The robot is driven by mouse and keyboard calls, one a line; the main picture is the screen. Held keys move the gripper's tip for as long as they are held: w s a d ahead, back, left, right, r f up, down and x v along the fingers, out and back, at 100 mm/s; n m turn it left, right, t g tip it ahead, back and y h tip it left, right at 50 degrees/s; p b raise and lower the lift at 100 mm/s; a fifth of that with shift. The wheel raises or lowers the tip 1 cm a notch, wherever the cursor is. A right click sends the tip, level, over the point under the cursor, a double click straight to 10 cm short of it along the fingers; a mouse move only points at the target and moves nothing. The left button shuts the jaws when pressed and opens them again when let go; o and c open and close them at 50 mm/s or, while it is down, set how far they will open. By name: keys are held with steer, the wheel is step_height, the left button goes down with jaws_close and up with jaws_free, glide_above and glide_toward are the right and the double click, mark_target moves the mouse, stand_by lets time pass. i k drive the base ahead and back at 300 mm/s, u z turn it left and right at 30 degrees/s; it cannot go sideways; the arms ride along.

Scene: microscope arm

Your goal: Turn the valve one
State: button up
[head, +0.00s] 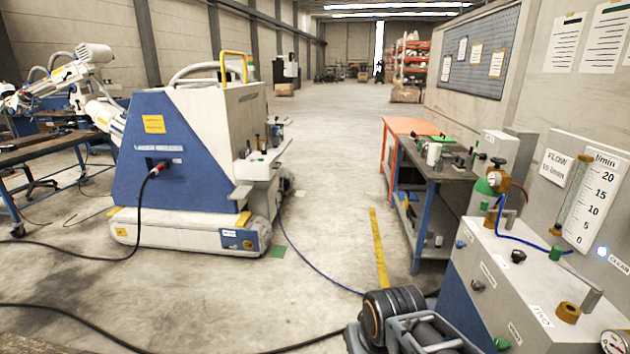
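A white and blue gas console (519,268) stands at the right, cut by the picture's edge. A green fitting (555,253) sits near the foot of a flow tube (576,196). The scale (598,201) beside the tube reads 0 to 20 l/min. A sign (554,168) says FLOW 10 l/min. Small labels lie by the knobs, too small to read surely. I cannot tell which knob is valve one.
A dark workbench (455,173) with small items stands behind the console. A blue and white wheeled machine (190,150) stands at the left. A blue hose (315,264) and black cables (70,309) cross the floor. The concrete floor (325,215) between machine and bench is mostly clear.

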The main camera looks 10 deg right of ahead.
mark_target(498, 161)
steer(key=z, duration=0.05)
steer(key=i, duration=2.3)
steer(key=z, duration=0.8)
steer(key=i, duration=1.25)
steer(key=z, duration=0.95)
